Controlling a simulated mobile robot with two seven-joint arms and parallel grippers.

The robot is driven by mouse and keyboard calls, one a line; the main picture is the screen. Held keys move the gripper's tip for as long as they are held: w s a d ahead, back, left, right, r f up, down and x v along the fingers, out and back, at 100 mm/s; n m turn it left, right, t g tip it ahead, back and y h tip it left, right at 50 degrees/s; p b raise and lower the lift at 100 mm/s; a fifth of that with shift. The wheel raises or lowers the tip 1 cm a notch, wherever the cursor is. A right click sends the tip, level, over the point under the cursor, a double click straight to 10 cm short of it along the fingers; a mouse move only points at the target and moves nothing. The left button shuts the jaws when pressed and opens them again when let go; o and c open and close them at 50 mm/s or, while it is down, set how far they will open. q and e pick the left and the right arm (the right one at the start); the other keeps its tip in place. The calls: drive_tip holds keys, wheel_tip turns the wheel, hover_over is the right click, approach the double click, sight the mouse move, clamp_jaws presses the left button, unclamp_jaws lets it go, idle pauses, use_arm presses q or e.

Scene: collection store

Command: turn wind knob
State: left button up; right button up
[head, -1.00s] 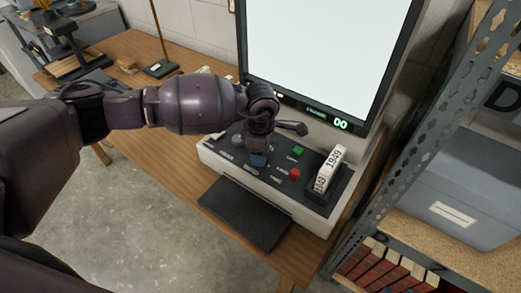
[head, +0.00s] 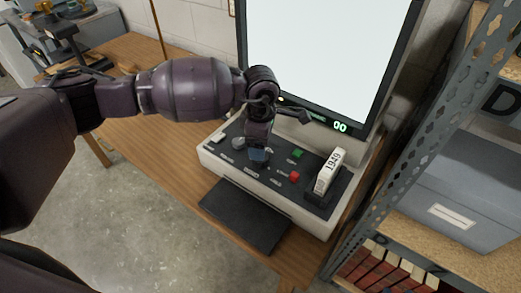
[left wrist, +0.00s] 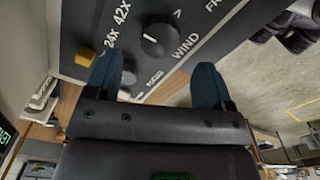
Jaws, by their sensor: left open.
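The wind knob (left wrist: 160,38) is a dark round knob with a pale pointer mark, next to the printed word WIND in the left wrist view. It sits on the dark control panel (left wrist: 225,14) of a pale desktop reader. My left gripper (left wrist: 157,82) is open, its two blue fingertips apart and empty. The knob shows beyond the gap between them, and no contact is visible. In the head view my left gripper (head: 258,154) points down over the panel, and I cannot make out the wind knob there. My right gripper is not in view.
The reader's large lit screen (head: 318,50) rises behind the panel. A green button (head: 298,153), a red button (head: 294,176) and a white box marked 1949 (head: 330,170) are right of the gripper. A metal shelf with a grey box (head: 455,200) stands at the right.

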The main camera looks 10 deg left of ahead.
use_arm(q)
drive_tip(key=shift+r, duration=2.9)
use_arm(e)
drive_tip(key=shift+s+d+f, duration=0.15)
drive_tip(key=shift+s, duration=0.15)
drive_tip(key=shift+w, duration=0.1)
